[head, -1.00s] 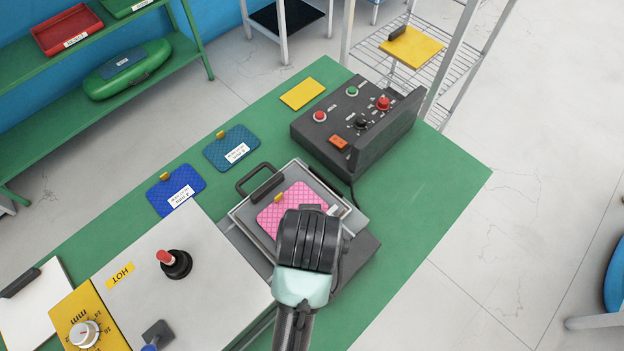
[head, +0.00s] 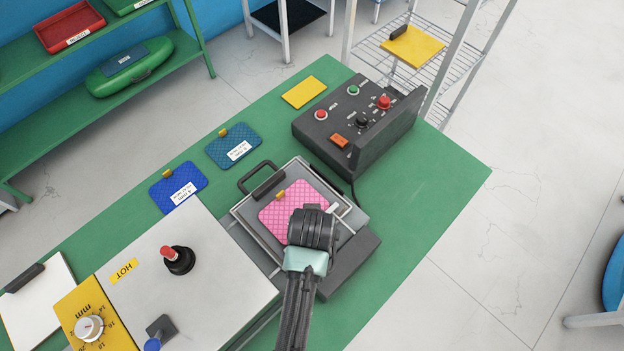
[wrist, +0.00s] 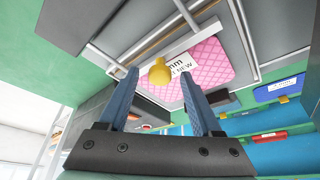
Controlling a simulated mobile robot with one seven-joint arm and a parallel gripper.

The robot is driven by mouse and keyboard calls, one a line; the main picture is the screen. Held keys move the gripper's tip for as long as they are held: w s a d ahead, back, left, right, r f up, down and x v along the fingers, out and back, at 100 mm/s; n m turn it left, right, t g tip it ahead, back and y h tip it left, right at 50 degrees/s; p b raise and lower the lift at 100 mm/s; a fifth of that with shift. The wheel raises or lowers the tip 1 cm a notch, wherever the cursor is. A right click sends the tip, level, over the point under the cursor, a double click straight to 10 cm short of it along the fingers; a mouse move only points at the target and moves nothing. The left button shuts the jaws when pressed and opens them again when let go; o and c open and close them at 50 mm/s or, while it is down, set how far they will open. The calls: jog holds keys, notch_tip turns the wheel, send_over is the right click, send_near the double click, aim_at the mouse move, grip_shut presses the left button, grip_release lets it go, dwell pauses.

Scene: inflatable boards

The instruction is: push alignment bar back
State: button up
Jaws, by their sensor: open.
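In the head view a pink pad (head: 287,205) lies in a grey tray framed by thin metal rails (head: 258,233). The pad also shows in the wrist view (wrist: 212,58), with a white label (wrist: 180,65). A round yellow knob (wrist: 159,73) appears between my fingertips, by a thin metal rail (wrist: 150,47) that may be the alignment bar; I cannot tell whether they are joined. My gripper (wrist: 160,74) is open, its fingers apart and nothing visibly clamped. In the head view my gripper (head: 312,228) covers the pad's near side, and its fingertips are hidden.
A U-shaped handle with a dark bar (head: 269,184) stands at the tray's far side. A dark control box (head: 350,125) with buttons stands behind right. Blue pads (head: 178,188) lie left. A grey machine (head: 190,290) stands front left. Green table (head: 440,185) is clear at right.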

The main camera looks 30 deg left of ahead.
grip_shut()
dwell(1.4)
